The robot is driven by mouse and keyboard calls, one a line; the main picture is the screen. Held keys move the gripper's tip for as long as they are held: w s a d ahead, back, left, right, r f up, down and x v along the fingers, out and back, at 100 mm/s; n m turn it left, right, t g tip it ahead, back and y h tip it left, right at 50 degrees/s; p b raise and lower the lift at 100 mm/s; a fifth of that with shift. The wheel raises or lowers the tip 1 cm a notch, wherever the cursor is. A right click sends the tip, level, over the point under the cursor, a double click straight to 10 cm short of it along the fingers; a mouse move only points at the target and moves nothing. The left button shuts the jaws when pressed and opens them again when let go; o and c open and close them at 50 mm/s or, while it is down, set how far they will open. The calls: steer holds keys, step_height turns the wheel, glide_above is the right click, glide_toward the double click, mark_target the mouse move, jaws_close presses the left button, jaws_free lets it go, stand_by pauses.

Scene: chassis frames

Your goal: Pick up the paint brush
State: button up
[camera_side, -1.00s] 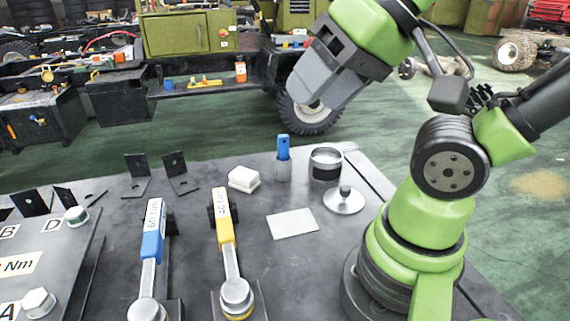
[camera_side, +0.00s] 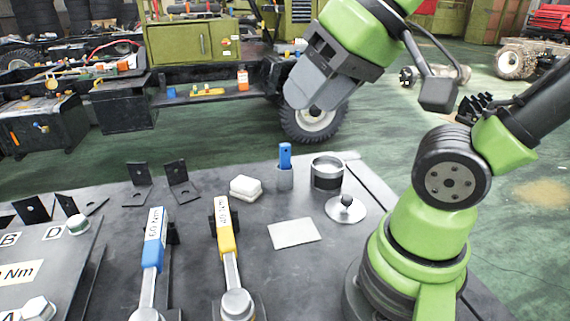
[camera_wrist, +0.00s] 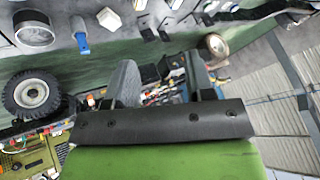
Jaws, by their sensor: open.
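The paint brush (camera_side: 285,154) stands upright with its blue handle up in a small grey cup (camera_side: 285,179) near the back edge of the dark table. Its lower end is hidden in the cup. Its blue handle also shows in the wrist view (camera_wrist: 82,42), at the upper left. My gripper (camera_side: 318,88) hangs in the air above and beyond the table's back edge, above the brush in the side picture and apart from it. In the wrist view its two fingers (camera_wrist: 162,82) stand apart with nothing between them.
A pale plate (camera_side: 294,233) lies in front.

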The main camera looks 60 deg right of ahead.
steer(key=w+d+n+g+h, duration=0.1)
steer(key=w+d+n+g, duration=0.15)
steer(key=w+d, duration=0.4)
steer(key=n+g+h, duration=0.2)
steer(key=n+g, duration=0.3)
steer(key=n, duration=0.5)
glide_above(285, 144)
steer(key=f, duration=1.4)
steer(key=shift+w+a, duration=0.25)
steer(key=shift+w, duration=0.05)
steer(key=f, duration=0.4)
steer(key=shift+s+d+f, duration=0.2)
steer(key=shift+d, duration=0.05)
steer(key=f, duration=0.5)
steer(key=shift+s+f, duration=0.25)
steer(key=shift+f, duration=0.15)
jaws_close()
